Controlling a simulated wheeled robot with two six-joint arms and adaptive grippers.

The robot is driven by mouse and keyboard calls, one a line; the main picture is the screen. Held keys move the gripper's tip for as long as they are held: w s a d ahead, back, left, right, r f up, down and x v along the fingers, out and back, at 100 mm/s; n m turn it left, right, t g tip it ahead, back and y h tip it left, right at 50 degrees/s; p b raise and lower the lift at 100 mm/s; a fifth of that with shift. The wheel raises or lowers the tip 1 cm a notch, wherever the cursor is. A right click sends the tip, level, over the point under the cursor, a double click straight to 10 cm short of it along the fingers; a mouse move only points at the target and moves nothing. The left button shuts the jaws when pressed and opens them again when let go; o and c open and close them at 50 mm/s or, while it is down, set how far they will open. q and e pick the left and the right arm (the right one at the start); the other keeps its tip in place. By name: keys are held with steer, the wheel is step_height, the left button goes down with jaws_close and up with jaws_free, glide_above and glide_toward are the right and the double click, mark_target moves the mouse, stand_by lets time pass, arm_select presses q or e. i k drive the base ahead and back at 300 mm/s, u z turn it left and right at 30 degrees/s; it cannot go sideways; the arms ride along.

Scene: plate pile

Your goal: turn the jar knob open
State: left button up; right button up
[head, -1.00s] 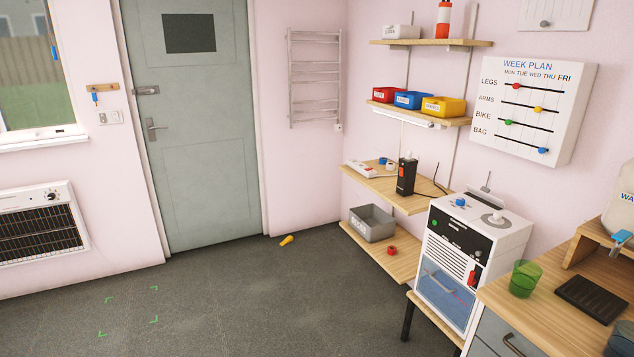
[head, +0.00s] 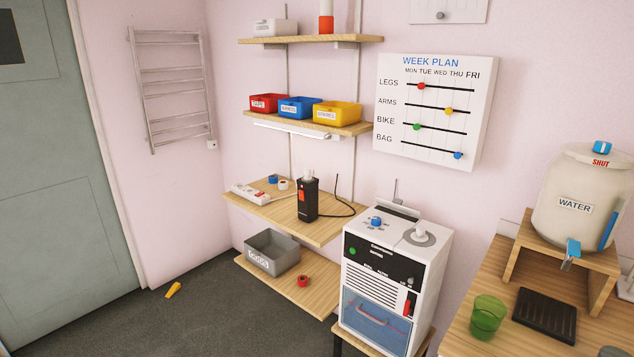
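The water jar (head: 578,215) is a cream, round container labelled WATER. It stands on a small wooden stand (head: 553,250) at the right of the head view. On its lid is a blue knob (head: 602,147) with a white mark, and the red word SHUT (head: 600,163) is printed beside it. A blue tap (head: 570,253) sticks out low at its front, and a blue strip (head: 607,224) runs up its right side. Neither of my grippers is in view.
A green cup (head: 487,316) and a black ridged tray (head: 545,314) lie on the wooden counter (head: 478,343) in front of the jar. A white machine (head: 395,265) stands left of the counter. Wall shelves and a WEEK PLAN board (head: 436,110) are further left.

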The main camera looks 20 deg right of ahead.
mark_target(601, 147)
steer(key=z, duration=0.8)
steer(key=i, duration=0.8)
steer(key=z, duration=0.95)
